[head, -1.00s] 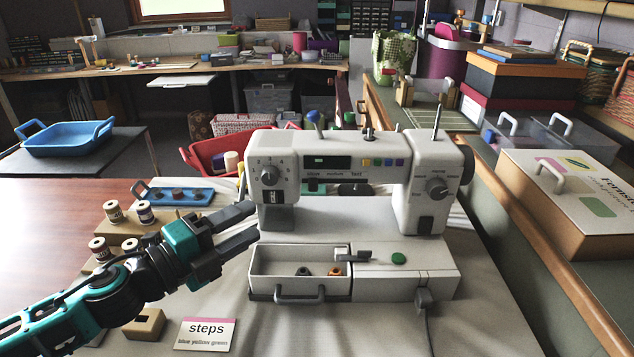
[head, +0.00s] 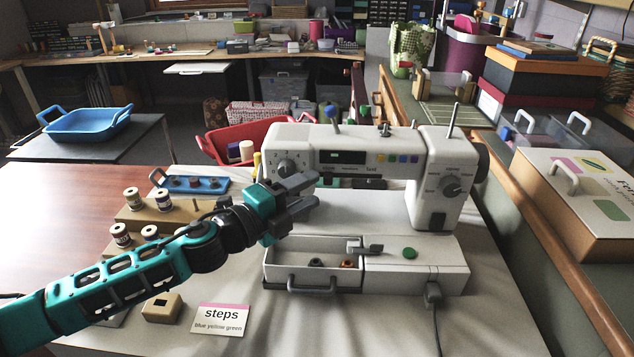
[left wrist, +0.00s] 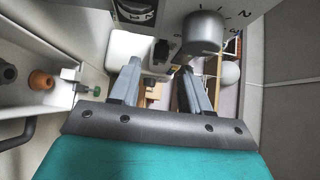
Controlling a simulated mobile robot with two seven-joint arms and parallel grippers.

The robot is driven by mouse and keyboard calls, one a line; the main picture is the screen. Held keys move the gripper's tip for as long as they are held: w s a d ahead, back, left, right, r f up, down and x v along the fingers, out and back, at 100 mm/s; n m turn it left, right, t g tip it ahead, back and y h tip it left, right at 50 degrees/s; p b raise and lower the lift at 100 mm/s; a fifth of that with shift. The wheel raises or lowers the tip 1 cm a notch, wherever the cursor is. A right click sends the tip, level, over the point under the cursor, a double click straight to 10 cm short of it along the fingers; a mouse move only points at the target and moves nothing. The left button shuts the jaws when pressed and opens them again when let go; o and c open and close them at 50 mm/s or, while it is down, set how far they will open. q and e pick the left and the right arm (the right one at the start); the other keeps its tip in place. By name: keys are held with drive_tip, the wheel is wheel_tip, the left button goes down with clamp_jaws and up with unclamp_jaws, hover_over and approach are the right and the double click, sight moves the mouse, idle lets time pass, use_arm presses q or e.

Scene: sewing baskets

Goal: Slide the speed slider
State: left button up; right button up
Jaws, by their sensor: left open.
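The white sewing machine (head: 390,195) stands on the table. Its front panel has a "slow, medium, fast" label strip (head: 350,168) below a dark display (head: 343,157). I cannot clearly make out a slider knob there. My left gripper (head: 314,191) is in front of the machine's left end, below the label strip and above the open drawer. Its fingers are apart and empty. In the left wrist view the open fingers (left wrist: 160,68) point at the machine, with a large grey knob (left wrist: 203,32) just beyond the right finger. My right gripper is not in view.
The open drawer (head: 312,276) holds small bobbins. Spools on wooden stands (head: 140,218), a blue tray (head: 190,185) and a "steps" card (head: 220,319) lie left. A lidded box (head: 580,200) stands right.

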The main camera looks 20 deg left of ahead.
sight(328, 178)
use_arm(q)
drive_tip(key=shift+x, duration=1.5)
drive_tip(key=shift+c, duration=0.3)
clamp_jaws()
